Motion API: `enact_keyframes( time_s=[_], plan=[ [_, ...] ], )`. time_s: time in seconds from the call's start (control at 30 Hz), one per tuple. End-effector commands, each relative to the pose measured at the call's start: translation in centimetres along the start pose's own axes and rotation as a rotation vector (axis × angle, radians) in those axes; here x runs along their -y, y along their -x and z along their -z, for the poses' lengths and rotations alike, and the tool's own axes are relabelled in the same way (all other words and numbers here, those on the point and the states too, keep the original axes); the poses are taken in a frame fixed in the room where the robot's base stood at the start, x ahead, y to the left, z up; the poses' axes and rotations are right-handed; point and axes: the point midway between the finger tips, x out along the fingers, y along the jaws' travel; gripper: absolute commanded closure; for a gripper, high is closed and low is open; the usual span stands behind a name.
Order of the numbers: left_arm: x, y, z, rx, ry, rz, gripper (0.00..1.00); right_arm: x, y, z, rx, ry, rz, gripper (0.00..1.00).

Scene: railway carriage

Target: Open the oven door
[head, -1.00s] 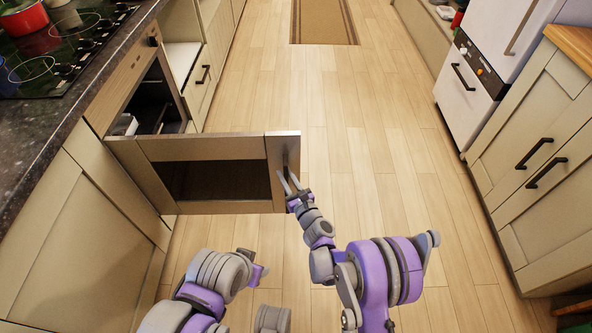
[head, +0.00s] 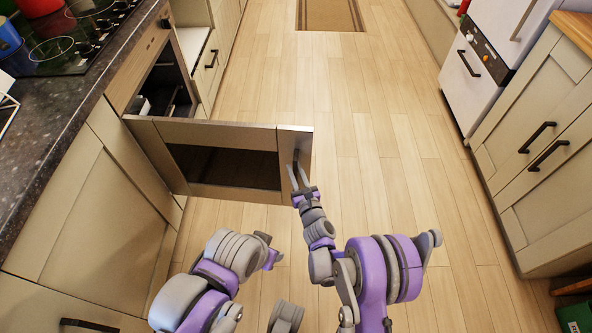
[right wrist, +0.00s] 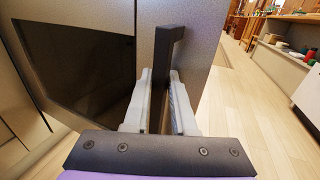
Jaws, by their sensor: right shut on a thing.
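The oven door (head: 150,132) stands wide open, swung out sideways from the oven (head: 160,80) at the left, with a dark glass panel. Its dark bar handle (right wrist: 168,60) is upright near the door's free edge. My right gripper (head: 299,178) is at that edge and shut on the handle. In the right wrist view its pale fingers (right wrist: 165,100) lie on both sides of the bar. Part of the oven's inside shows behind the door. My left arm is folded at the bottom of the head view, and its gripper is not visible.
A counter (head: 50,125) with a hob and pots runs along the left, above cream cabinets. White appliances (head: 470,75) and more cabinets (head: 540,150) line the right. The wooden floor (head: 390,120) between is clear, with a rug (head: 330,14) far ahead.

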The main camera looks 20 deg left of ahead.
Motion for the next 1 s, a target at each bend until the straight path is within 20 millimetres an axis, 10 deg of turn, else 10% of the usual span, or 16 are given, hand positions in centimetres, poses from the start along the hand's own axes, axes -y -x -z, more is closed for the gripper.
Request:
enact_keyframes(
  time_s=[0.07,0.1,0.23,0.63,1.0],
  plan=[
    [0.0,0.0,0.0,0.000,0.000,0.000,0.50,-0.1,0.0,-0.1,0.002,0.000,-0.002,1.00],
    [0.0,0.0,0.0,0.000,0.000,0.000,0.50,-0.1,0.0,-0.1,0.002,0.000,-0.002,0.72],
    [0.0,0.0,0.0,0.000,0.000,0.000,0.50,-0.1,0.0,0.0,0.001,0.000,-0.001,0.51],
    [0.0,0.1,0.0,0.000,0.000,0.000,0.50,0.0,0.9,0.0,0.000,0.001,0.000,0.51],
    [0.0,0.2,0.1,-0.001,0.000,0.000,0.50,0.0,8.3,-0.1,0.001,0.001,0.000,0.51]
  ],
)
